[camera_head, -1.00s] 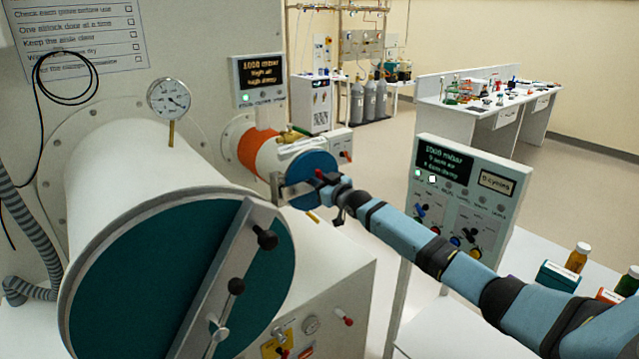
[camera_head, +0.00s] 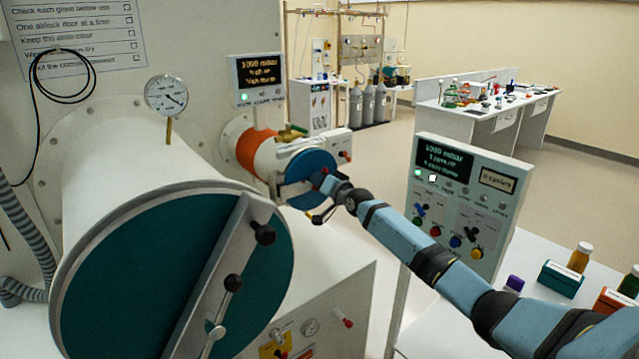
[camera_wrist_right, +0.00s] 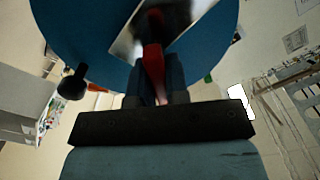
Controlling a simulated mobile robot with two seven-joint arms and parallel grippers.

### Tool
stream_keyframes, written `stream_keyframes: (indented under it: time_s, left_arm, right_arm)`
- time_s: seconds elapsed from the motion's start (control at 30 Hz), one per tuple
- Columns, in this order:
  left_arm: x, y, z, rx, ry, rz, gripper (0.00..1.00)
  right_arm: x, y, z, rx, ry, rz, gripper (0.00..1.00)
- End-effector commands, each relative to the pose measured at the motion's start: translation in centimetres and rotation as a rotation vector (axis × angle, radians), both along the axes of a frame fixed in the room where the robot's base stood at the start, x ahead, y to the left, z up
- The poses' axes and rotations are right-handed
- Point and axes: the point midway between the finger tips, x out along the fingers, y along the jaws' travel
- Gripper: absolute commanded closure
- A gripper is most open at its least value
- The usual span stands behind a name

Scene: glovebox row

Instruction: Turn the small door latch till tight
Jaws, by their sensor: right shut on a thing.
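The small door (camera_head: 318,161) is a blue disc on the end of the short white and orange chamber, and it also fills the top of the wrist view (camera_wrist_right: 75,25). A metal latch bar (camera_wrist_right: 185,15) crosses its face. My right gripper (camera_head: 324,184) is at the door's front. In the wrist view its dark fingers (camera_wrist_right: 160,85) are shut on the red latch handle (camera_wrist_right: 153,60), which shows between them. The head view hides most of the latch behind my gripper and wrist. My left gripper is in neither view.
The big teal door (camera_head: 135,270) with its bar and black knobs stands close at the left. A control panel (camera_head: 455,210) stands right of my right arm. Boxes and bottles (camera_head: 560,278) sit on the white table below the arm. Open floor lies behind.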

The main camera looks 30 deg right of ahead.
Motion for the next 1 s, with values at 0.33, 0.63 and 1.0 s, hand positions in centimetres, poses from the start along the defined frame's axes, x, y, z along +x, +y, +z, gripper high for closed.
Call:
stream_keyframes:
  time_s: [0.33, 0.63, 1.0]
  left_arm:
    - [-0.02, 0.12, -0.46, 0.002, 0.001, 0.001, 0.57]
    - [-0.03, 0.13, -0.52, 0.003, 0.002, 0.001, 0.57]
    - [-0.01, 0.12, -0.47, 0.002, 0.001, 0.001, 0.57]
  right_arm:
    - [-0.01, -0.02, -0.12, 0.116, 0.010, 0.000, 1.00]
    - [-0.01, -0.01, -0.10, 0.131, 0.011, 0.001, 1.00]
    - [0.00, -0.02, -0.08, 0.130, 0.011, 0.001, 0.60]
